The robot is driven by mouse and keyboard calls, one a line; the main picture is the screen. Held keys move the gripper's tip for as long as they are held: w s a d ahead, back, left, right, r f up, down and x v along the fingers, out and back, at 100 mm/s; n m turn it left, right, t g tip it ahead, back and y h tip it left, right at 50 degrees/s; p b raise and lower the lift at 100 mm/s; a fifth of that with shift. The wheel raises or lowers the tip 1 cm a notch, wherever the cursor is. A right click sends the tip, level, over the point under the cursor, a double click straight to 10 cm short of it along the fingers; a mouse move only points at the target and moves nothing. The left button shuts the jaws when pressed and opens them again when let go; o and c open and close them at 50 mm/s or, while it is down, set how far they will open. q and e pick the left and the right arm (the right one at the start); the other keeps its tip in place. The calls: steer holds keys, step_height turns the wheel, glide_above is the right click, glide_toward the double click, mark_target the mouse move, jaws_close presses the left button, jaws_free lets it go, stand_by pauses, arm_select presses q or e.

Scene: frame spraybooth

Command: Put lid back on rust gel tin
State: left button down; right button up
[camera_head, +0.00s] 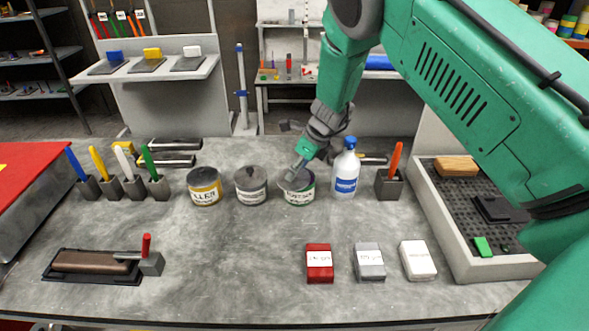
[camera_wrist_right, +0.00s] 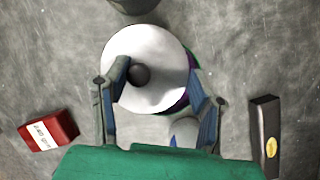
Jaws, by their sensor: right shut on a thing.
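The rust gel tin (camera_head: 300,197), with a green and white label, stands in the row of tins on the grey bench. Its lid (camera_wrist_right: 157,90) is a pale disc with a dark round knob in the right wrist view. The lid covers most of the tin's mouth and sits off-centre, leaving a green and purple edge (camera_wrist_right: 192,72) bare. My right gripper (camera_head: 298,170) is over the tin, shut on the lid, with one finger beside the knob and the other at the rim. I cannot tell whether the lid touches the tin. My left gripper is not in view.
A lidded grey tin (camera_head: 251,190) and a yellow-label tin (camera_head: 205,192) stand left of it. A white bottle (camera_head: 345,172) is close on the right. Red (camera_head: 319,270), grey (camera_head: 369,267) and white (camera_head: 417,265) blocks lie in front. The bench's middle front is clear.

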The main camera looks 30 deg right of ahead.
steer(key=shift+d, duration=0.35)
steer(key=shift+w+d, duration=0.1)
steer(key=shift+d+r+p, duration=0.1)
steer(key=shift+r+p, duration=0.05)
steer(key=shift+p, duration=0.15)
steer(key=shift+d, duration=0.1)
steer(key=shift+w+d, duration=0.1)
steer(key=shift+d, duration=0.45)
steer(key=shift+d, duration=0.25)
steer(key=shift+a+p, duration=0.25)
steer(key=shift+p, duration=0.2)
stand_by(0.4)
stand_by(0.7)
